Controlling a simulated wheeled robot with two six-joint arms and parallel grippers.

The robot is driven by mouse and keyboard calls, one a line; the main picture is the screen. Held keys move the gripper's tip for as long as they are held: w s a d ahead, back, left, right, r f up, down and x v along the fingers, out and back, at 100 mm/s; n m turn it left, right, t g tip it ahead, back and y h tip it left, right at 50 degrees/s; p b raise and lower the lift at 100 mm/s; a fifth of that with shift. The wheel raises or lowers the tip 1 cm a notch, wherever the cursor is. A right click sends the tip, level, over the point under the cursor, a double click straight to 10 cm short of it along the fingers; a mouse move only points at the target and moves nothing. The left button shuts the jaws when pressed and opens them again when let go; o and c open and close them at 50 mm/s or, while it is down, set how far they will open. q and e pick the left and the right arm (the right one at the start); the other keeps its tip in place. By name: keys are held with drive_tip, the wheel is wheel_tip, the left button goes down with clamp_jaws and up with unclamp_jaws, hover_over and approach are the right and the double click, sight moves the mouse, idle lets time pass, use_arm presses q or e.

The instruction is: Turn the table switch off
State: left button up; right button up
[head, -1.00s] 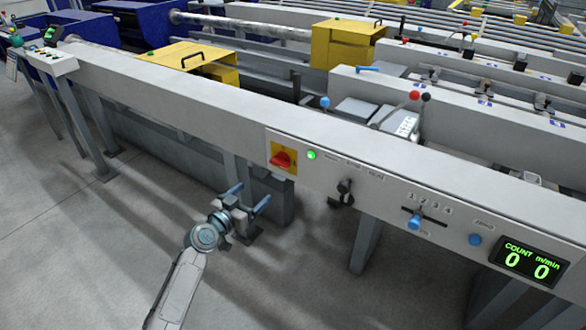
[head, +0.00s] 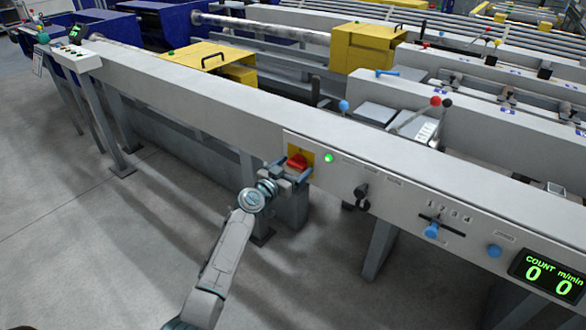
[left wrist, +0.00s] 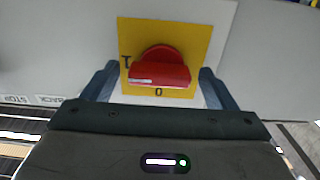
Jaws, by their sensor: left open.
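The table switch is a red rotary knob (head: 297,161) on a yellow plate (head: 308,155) on the side of the grey table beam. In the left wrist view the red knob (left wrist: 160,68) sits on the yellow plate (left wrist: 200,33), with an "I" mark at its left and a "0" below it. Its grip bar lies across the picture, towards the "I". My left gripper (head: 290,170) is open, its blue fingers one on each side of the knob. In the left wrist view the gripper (left wrist: 157,85) shows gaps between fingers and knob. My right gripper is not in view.
A green lamp (head: 328,158) glows right of the switch. Further right are a black knob (head: 362,192), a blue slider handle (head: 432,230), a blue button (head: 494,251) and a display (head: 549,276) reading 0 and 0. The floor left of my arm is clear.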

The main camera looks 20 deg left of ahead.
use_arm(q)
drive_tip(key=c, duration=1)
